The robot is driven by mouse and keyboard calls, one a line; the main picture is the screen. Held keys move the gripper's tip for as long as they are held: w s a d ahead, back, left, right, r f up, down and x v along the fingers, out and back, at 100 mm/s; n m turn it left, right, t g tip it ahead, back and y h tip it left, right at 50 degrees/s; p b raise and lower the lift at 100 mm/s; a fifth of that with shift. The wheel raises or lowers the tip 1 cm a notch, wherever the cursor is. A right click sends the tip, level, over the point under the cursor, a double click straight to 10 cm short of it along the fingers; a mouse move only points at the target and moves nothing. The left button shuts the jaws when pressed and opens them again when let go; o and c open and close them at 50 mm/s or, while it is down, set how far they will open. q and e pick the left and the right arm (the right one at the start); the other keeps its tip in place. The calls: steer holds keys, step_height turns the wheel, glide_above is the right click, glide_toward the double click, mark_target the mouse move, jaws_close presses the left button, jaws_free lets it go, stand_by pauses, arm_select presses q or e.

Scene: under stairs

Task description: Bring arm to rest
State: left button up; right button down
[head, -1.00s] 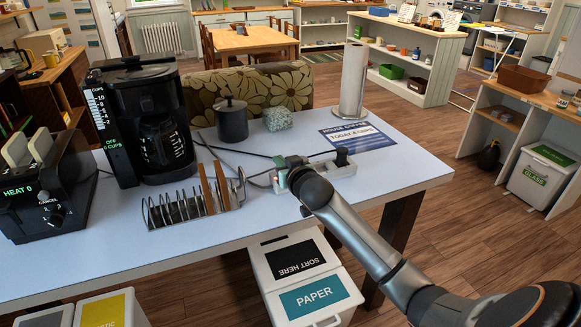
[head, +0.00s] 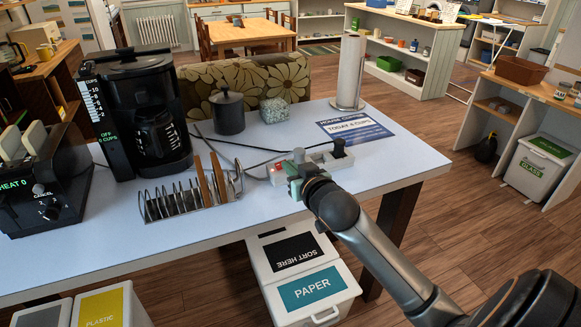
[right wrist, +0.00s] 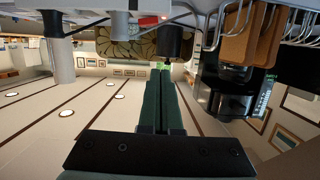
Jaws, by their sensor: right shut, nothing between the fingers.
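My right arm reaches in from the lower right in the head view. Its gripper (head: 294,180) is at the front part of the white table (head: 240,225), by the near side of a power strip (head: 323,162). The strip has a red switch (head: 279,168) and a black plug (head: 338,148). In the right wrist view the green fingers of the right gripper (right wrist: 162,75) are together with nothing between them. Whether the gripper touches the strip or table cannot be told. My left gripper is not in view.
A wire toast rack (head: 190,200) stands left of the gripper, with a coffee maker (head: 140,115) and toaster (head: 35,185) beyond. A dark pot (head: 228,113), speckled cube (head: 275,110) and paper roll (head: 350,72) stand behind. Bins (head: 310,290) stand below the table edge.

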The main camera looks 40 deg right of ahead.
steer(key=s+a+f+n+g+y, duration=0.1)
steer(key=s+a+f+g, duration=0.15)
steer(key=s+f, duration=0.3)
steer(key=s+a+f+n+g, duration=0.1)
steer(key=s+a+f+g, duration=0.1)
steer(key=s+a+f, duration=0.35)
steer(key=s+a+f+n+g+y, duration=0.1)
steer(key=s+a+f+g, duration=0.3)
steer(key=s, duration=0.5)
steer(key=s+a+f+n+g+y, duration=0.25)
steer(key=s+f, duration=0.25)
steer(key=s, duration=0.4)
steer(key=w+a+f+t+y+p, duration=0.1)
steer(key=w+a+f+t, duration=0.3)
steer(key=f, duration=0.5)
steer(key=shift+w+a+f+m+t+p, duration=0.2)
steer(key=shift+a+f+m+t+p, duration=0.15)
steer(key=shift+t, duration=0.35)
